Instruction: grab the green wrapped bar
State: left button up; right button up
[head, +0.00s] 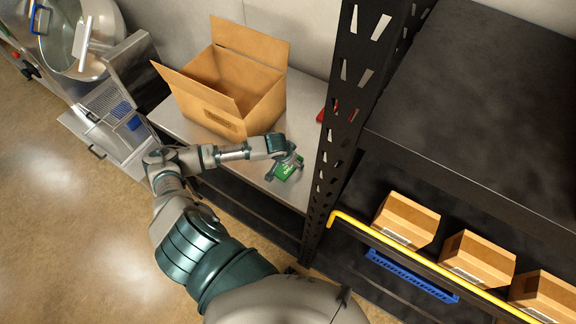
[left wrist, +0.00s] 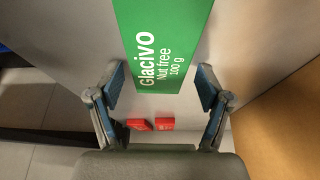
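The green wrapped bar (head: 287,171) lies on the grey metal table beside the black rack, partly hidden by my left gripper (head: 284,166) in the head view. In the left wrist view the green bar (left wrist: 163,42) shows white lettering, "Glacivo Nut free 100 g", and runs out of the top of the picture. My left gripper (left wrist: 161,86) is open there, with one finger on each side of the bar's near end. Gaps show between the bar and both fingers. My right gripper is not in view.
An open cardboard box (head: 228,88) stands on the table (head: 183,126) behind my left arm. Red items (head: 322,114) lie by the black rack post (head: 340,110). The rack's lower shelf holds small cardboard bins (head: 406,219) behind a yellow rail (head: 400,255).

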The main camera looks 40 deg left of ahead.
pick_arm(q)
jog(key=shift+d+r, duration=0.1)
jog(key=c, duration=0.8)
jog(key=shift+s, duration=0.1)
jog(key=shift+c, duration=0.7)
